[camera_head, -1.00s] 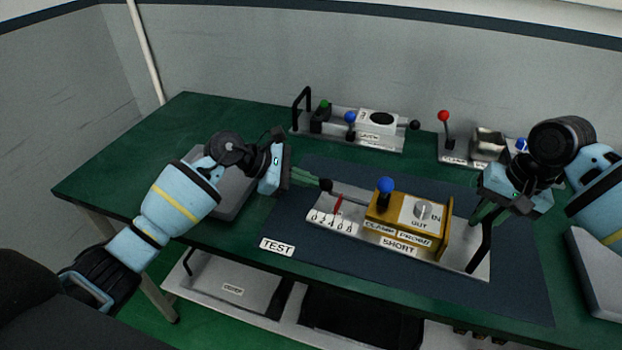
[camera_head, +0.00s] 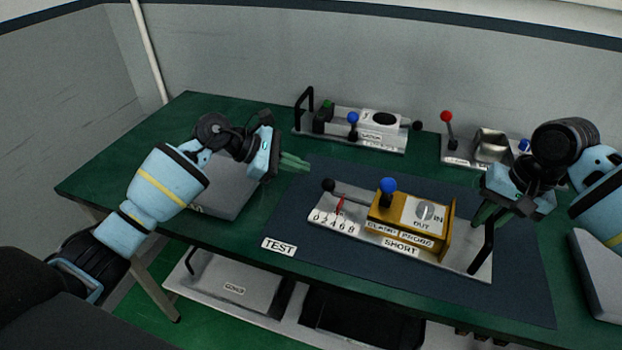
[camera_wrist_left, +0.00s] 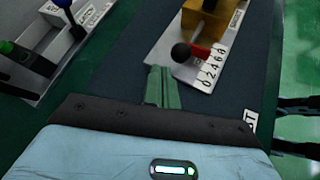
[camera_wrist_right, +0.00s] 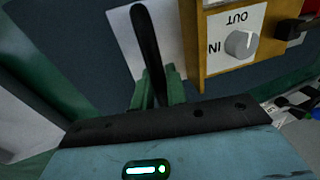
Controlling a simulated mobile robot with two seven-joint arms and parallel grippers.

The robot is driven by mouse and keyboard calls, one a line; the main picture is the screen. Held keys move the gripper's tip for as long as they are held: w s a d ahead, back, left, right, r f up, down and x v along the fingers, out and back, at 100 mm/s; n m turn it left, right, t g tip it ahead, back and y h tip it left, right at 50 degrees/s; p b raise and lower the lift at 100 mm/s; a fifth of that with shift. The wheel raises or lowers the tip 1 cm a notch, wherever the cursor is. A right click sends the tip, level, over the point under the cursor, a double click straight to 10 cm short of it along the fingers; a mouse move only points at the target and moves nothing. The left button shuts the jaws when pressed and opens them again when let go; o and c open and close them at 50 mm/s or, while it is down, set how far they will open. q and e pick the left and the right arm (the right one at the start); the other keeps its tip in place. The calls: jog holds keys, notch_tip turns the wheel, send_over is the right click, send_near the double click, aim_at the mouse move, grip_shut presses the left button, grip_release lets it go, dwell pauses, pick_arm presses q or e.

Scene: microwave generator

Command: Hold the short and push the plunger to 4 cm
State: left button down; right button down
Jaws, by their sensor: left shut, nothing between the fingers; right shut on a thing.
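The SHORT fixture is a silver base (camera_head: 457,260) with a yellow block (camera_head: 380,210) on the dark blue mat. Its plunger's black knob (camera_head: 328,185) sticks out at the left end on a rod. A red pointer (camera_head: 340,206) stands near the middle of the 0–8 scale; I cannot read it exactly. My left gripper (camera_head: 305,163) is shut and empty, behind and left of the knob and apart from it. The left wrist view also shows the knob (camera_wrist_left: 181,52). My right gripper (camera_head: 477,219) is shut on the fixture's black handle (camera_wrist_right: 148,45) at the right end.
A blue-topped lever (camera_head: 388,186) rises from the block, beside an IN/OUT dial (camera_head: 425,211). Other fixtures stand at the back, one with a black handle (camera_head: 304,100), one with a red-topped lever (camera_head: 446,116). The mat left of the knob is clear.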

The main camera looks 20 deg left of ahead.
pick_arm(q)
jog(key=v, duration=0.7)
jog(key=shift+s+a+r, duration=0.15)
jog(key=shift+s+a, duration=0.1)
pick_arm(e)
jog(key=shift+s+f, duration=0.15)
jog(key=shift+f, duration=0.25)
jog(key=c, duration=1.6)
grip_release()
jog(key=shift+o, duration=1.4)
jog(key=shift+r, duration=0.15)
pick_arm(q)
jog(key=shift+w, duration=0.1)
pick_arm(e)
jog(key=shift+r, duration=0.1)
pick_arm(q)
jog(key=shift+r, duration=0.1)
pick_arm(e)
notch_tip(320, 180, up, 12)
jog(key=d, duration=0.2)
jog(key=shift+d, duration=0.15)
jog(key=shift+f, duration=0.2)
